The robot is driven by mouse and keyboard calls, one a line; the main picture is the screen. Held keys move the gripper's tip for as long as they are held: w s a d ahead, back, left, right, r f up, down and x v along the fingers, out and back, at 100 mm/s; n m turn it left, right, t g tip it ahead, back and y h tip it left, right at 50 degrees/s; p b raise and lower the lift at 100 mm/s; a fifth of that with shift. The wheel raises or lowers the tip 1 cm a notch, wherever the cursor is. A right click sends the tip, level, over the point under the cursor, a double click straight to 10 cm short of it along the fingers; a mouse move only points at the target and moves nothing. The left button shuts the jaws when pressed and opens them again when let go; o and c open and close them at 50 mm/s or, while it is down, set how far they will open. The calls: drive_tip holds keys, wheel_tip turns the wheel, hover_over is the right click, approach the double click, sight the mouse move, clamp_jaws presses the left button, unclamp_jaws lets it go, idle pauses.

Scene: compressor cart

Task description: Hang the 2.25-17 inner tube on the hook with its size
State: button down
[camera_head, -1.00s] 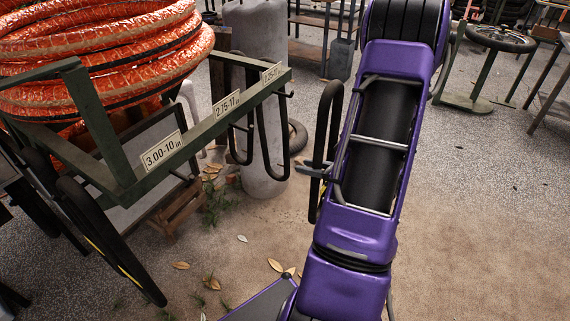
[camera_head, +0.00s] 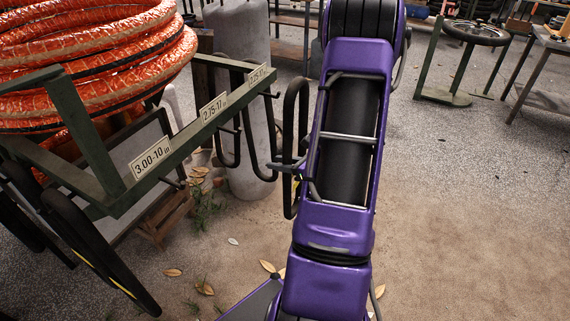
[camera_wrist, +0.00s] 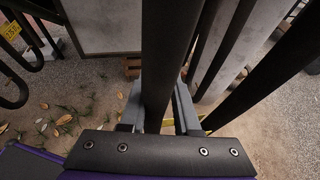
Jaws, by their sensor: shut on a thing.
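My gripper (camera_head: 288,168) is shut on a black inner tube (camera_head: 289,120), a long narrow loop hanging upright just right of the rack's far end. In the wrist view a black strand of the tube (camera_wrist: 168,50) runs between the fingers (camera_wrist: 160,112). The green rack rail (camera_head: 190,136) carries the size plates 3.00-10 (camera_head: 152,158), 2.75-17 (camera_head: 213,107) and a far, small one (camera_head: 257,74) that seems to read 2.25-17. A short hook (camera_head: 271,95) sticks out near the far plate, close to the held tube but apparently apart from it.
Dark tubes (camera_head: 262,174) hang behind the far half of the rail. Orange coiled hose (camera_head: 90,80) lies on the rack. A grey cylinder (camera_head: 240,35) stands behind.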

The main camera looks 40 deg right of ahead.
drive_tip(key=a+x, duration=0.1)
drive_tip(key=x, duration=0.7)
drive_tip(key=shift+a+b, duration=0.3)
idle(0.6)
idle(0.6)
drive_tip(key=c, duration=0.5)
unclamp_jaws()
drive_tip(key=shift+c, duration=0.2)
drive_tip(key=p+v, duration=0.2)
drive_tip(key=v, duration=1.5)
drive_tip(key=shift+s, duration=0.3)
drive_tip(key=shift+w, duration=0.1)
